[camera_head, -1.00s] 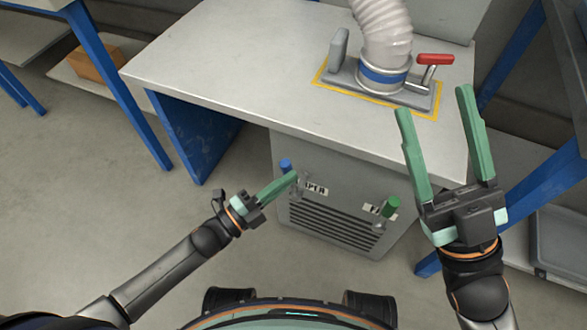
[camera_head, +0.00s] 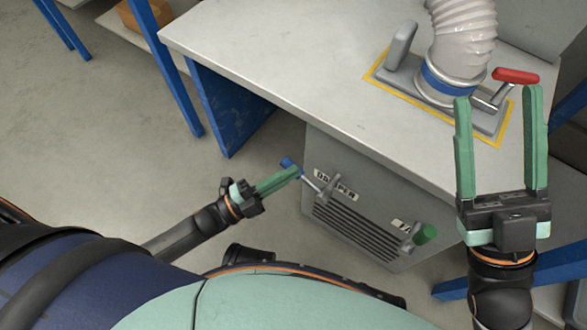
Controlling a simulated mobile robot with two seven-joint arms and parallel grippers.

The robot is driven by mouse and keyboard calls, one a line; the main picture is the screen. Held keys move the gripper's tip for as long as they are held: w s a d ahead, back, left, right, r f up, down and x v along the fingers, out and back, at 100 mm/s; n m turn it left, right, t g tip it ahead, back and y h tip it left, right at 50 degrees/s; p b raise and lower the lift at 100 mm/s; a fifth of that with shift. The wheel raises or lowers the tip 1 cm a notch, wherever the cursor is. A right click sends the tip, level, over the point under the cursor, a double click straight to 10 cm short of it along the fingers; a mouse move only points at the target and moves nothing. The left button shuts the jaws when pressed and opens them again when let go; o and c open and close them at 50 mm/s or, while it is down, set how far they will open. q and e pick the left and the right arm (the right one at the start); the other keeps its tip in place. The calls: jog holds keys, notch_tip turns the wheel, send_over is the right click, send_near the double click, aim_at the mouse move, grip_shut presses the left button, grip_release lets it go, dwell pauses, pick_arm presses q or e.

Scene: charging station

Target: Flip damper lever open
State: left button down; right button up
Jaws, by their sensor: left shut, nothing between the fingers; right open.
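The damper lever (camera_head: 311,180) is a thin metal lever with a blue end, on the grey cabinet front next to a "DAMPER" label (camera_head: 336,185). It slants up and left from its pivot. My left gripper (camera_head: 296,171) is shut and empty, its green fingertips right at the blue end. They overlap it in the picture; I cannot tell whether they touch. My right gripper (camera_head: 498,95) is open and empty, raised in front of the bench's right side.
A second lever with a green end (camera_head: 426,234) sits lower right on the cabinet (camera_head: 335,225), above right of the vent slots. On the bench top (camera_head: 300,55) stand a hose (camera_head: 462,40) and a red-handled clamp (camera_head: 515,75), close behind my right gripper.

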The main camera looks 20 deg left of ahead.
pick_arm(q)
jog(key=shift+a+f, duration=0.2)
jog(key=shift+f, duration=0.25)
pick_arm(e)
jog(key=shift+f, duration=0.3)
pick_arm(q)
jog(key=shift+w+a+f, duration=0.1)
jog(key=shift+a+f, duration=0.1)
